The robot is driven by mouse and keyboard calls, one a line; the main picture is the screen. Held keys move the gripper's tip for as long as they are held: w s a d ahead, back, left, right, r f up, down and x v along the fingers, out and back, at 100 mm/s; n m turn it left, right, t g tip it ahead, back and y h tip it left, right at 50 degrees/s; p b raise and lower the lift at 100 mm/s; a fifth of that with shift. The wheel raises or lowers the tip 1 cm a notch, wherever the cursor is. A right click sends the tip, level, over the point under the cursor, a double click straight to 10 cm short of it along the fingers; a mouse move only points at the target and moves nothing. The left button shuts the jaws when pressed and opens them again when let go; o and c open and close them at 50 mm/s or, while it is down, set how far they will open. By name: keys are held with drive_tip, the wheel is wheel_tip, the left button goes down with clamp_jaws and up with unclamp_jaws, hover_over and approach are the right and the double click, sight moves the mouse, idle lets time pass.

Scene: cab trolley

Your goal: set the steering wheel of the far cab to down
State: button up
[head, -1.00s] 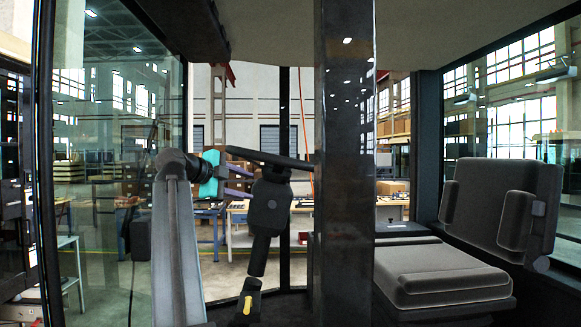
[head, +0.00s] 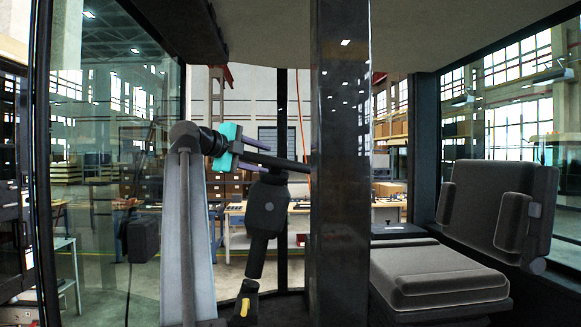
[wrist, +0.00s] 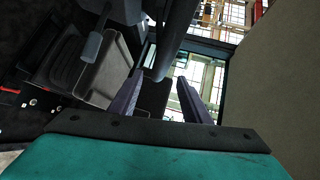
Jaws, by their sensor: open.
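The steering wheel (head: 293,163) is a dark rim seen almost edge-on, slightly tilted, on top of a black column (head: 267,207) in the cab. Its right end meets the dark pillar in the head view. My gripper (head: 264,159), teal with purple-grey fingers, comes in from the left at the wheel's left side. Its fingers are apart, one above and one below the rim's level. In the wrist view a dark rounded bar, apparently the wheel rim (wrist: 170,45), reaches in between the open fingertips (wrist: 158,77). I cannot tell whether they touch it.
A dark pillar (head: 340,200) stands just right of the wheel. A grey seat (head: 440,275) with a backrest is on the right, also seen in the wrist view (wrist: 100,80). A glass panel (head: 110,200) is on the left. The roof (head: 280,30) is overhead.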

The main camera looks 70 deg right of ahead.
sight(289, 166)
drive_tip(key=p+x, duration=0.4)
drive_tip(key=x, duration=0.7)
drive_tip(key=shift+s+d+r, duration=0.15)
drive_tip(key=shift+x, duration=0.75)
clamp_jaws()
